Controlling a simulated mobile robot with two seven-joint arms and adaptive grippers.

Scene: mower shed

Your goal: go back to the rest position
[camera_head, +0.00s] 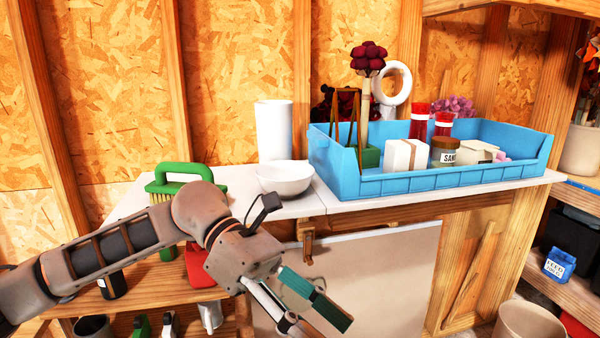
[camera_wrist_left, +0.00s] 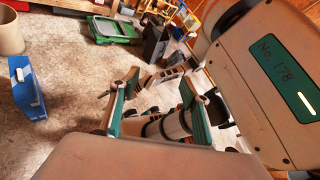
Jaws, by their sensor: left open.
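My left arm comes in from the left in the head view, and its gripper (camera_head: 308,315) hangs in the air in front of the bench, below the worktop level. Its teal finger pads are apart and nothing is between them. In the left wrist view the same gripper (camera_wrist_left: 160,100) shows its two fingers spread, with the floor beyond. My right gripper is in neither view.
A blue tray (camera_head: 400,187) with jars and boxes stands on the worktop (camera_head: 330,202). A white bowl (camera_head: 285,179), a white cylinder (camera_head: 274,130) and a green-handled brush (camera_head: 190,175) are left of it. A blue box (camera_head: 560,264) sits on the right shelf.

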